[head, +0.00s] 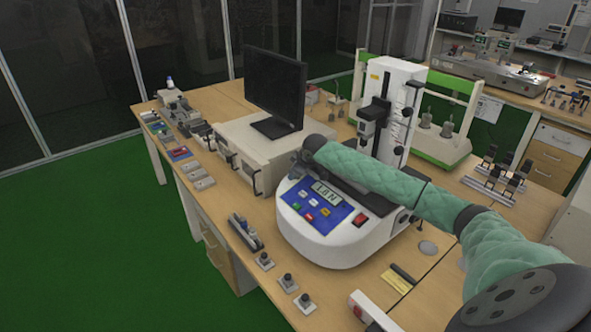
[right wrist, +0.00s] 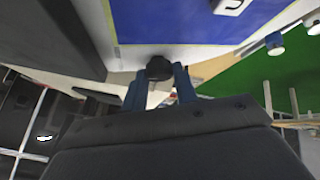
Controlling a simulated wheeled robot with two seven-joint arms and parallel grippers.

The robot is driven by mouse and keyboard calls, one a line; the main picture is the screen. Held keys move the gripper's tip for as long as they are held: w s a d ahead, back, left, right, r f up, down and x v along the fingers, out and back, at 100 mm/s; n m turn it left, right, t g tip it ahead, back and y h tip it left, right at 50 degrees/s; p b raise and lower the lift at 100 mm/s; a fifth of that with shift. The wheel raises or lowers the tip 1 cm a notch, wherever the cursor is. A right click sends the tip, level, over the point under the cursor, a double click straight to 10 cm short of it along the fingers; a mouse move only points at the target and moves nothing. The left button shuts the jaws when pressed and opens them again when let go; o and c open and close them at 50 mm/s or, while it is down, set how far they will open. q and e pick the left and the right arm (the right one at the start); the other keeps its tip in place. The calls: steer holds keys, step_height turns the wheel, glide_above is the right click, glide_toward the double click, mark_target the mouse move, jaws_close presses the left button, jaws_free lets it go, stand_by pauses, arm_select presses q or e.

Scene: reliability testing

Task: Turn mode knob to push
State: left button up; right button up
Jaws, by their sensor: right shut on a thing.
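In the right wrist view, a small round black knob (right wrist: 159,65) sits on the white body beside a blue panel. My right gripper (right wrist: 158,77) has its two blue fingers on either side of the knob and is shut on it. In the head view, the white test machine (head: 315,246) stands on the table, with a blue control panel (head: 312,226), a display, coloured buttons and a red switch. My green-sleeved right arm reaches over it and hides the knob there. The knob's setting and any labels cannot be read. My left gripper is not in view.
A black monitor (head: 275,85) stands on a beige box (head: 253,143) behind the machine. A tall white column (head: 392,108) rises to its right. Small fixtures (head: 287,282) line the table's front edge. A yellow pad (head: 397,283) lies at the front right.

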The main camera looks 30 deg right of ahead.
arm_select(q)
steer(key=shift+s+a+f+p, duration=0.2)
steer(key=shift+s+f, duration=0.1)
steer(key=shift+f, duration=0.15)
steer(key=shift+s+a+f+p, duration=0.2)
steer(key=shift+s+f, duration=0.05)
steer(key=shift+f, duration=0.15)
arm_select(e)
steer(key=shift+a+m+t+h, duration=0.15)
steer(key=shift+m+t+h, duration=0.25)
steer(key=shift+m+h, duration=0.95)
steer(key=shift+m+y, duration=0.25)
steer(key=shift+m, duration=0.2)
steer(key=o, duration=1)
steer(key=shift+c, duration=0.2)
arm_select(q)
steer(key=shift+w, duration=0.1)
arm_select(e)
steer(key=shift+s, duration=0.1)
